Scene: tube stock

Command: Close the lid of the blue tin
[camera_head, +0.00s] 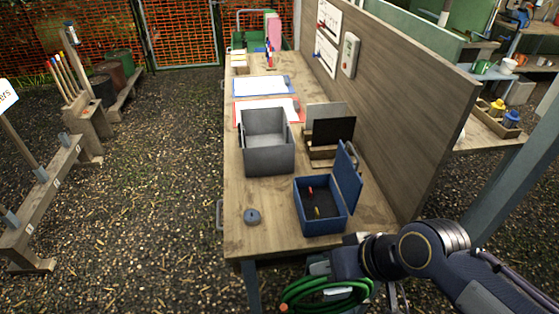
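The blue tin (323,228) stands on the near right part of the wooden table. Its lid (347,178) is open and stands roughly upright along the tin's right side. A red item and a yellow item lie inside on the dark bottom. My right gripper (322,265) is at the near edge of the table, in front of the tin and apart from the lid. Its fingers are too small and too hidden to tell open from shut. My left gripper is not in view.
A grey open box (266,158) stands behind the tin, with a card holder (327,150) beside it. A small dark round object (252,216) lies left of the tin. A wooden partition (410,120) rises along the table's right side. A green hose coil (324,297) hangs at the front.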

